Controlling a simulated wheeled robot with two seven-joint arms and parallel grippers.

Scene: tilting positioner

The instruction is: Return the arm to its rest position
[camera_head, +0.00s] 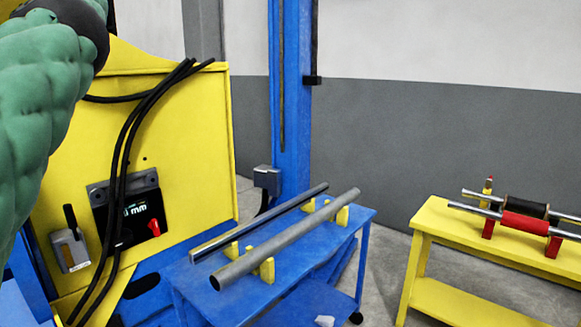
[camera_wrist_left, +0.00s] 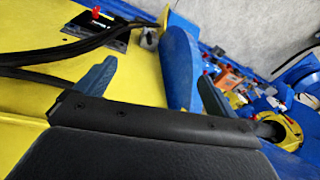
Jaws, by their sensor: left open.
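My left arm (camera_head: 35,110), in a green padded cover, rises along the left edge of the head view. Its dark joint (camera_head: 75,22) is at the top left, in front of the yellow positioner panel (camera_head: 195,130). The left gripper is outside the head view. In the left wrist view, the left gripper (camera_wrist_left: 157,76) has its two grey-blue fingers apart and nothing held between them. The yellow panel (camera_wrist_left: 35,98) and black cables (camera_wrist_left: 75,48) lie beyond the fingers. My right gripper shows in neither view.
Black cables (camera_head: 127,140) hang over the panel, near a display with a red knob (camera_head: 154,228) and a lever box (camera_head: 70,250). A blue cart (camera_head: 195,283) carries two metal tubes on yellow supports. A yellow bench (camera_head: 440,215) with rollers stands right. Grey floor (camera_head: 385,255) lies between them.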

